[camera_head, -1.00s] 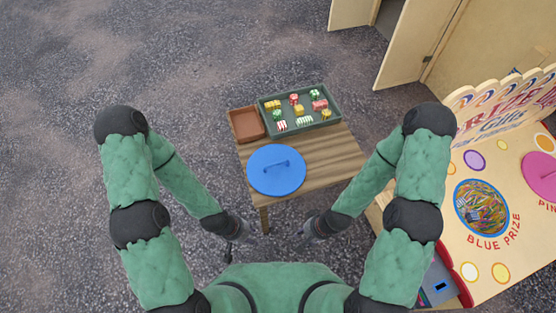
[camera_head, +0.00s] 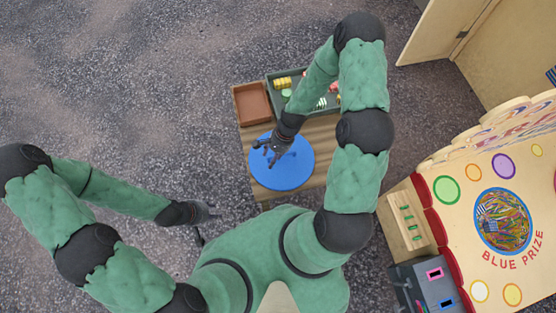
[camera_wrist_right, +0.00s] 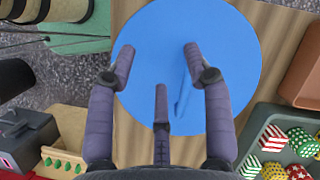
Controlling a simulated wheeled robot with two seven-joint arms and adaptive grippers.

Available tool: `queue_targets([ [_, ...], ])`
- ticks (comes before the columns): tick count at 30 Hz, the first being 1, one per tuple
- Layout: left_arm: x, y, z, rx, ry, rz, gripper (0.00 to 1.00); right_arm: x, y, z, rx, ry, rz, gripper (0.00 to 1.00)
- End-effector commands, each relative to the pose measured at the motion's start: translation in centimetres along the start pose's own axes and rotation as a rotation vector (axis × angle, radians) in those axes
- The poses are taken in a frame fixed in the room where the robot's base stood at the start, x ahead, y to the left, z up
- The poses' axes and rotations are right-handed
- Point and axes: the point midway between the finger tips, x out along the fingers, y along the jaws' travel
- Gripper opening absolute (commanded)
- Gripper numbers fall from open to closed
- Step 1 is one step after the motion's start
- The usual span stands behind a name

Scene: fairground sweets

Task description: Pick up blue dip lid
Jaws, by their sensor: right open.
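The blue dip lid (camera_head: 295,178) is a flat round disc lying on the wooden table. My right gripper (camera_head: 270,152) is over it, with its fingers pointing down at the lid. In the right wrist view the lid (camera_wrist_right: 225,45) fills the middle. There the fingers of my right gripper (camera_wrist_right: 158,58) are spread and empty. The lid's handle (camera_wrist_right: 181,95) shows as a thin blue bar between the fingers. I cannot tell whether the fingers touch it.
A brown tray (camera_head: 237,105) and a dark green tray (camera_head: 269,86) of striped sweets stand at the table's (camera_head: 241,148) back. My right arm hides part of the green tray. A prize board (camera_head: 460,240) with a blue prize hole (camera_head: 503,222) stands to the right.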

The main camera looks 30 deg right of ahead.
Motion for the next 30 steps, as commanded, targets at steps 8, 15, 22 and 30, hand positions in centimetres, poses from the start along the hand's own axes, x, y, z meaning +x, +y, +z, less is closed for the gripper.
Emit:
queue_targets([
  [8,2.5,-0.9,-0.1,0.000,0.001,0.000,0.40,-3.1,-0.1,-7.5,0.571,-0.046,0.026,0.51],
  [15,3.0,-1.1,-0.2,0.000,0.002,0.000,0.40,-3.8,0.2,-8.8,0.709,-0.061,0.041,0.51],
  [22,4.0,-1.4,-0.2,0.000,0.002,0.000,0.40,-0.6,0.3,-8.6,0.708,-0.062,0.044,0.51],
  [30,4.7,-1.7,-0.2,0.000,0.001,0.000,0.40,1.7,0.3,-8.4,0.706,-0.061,0.042,0.51],
])
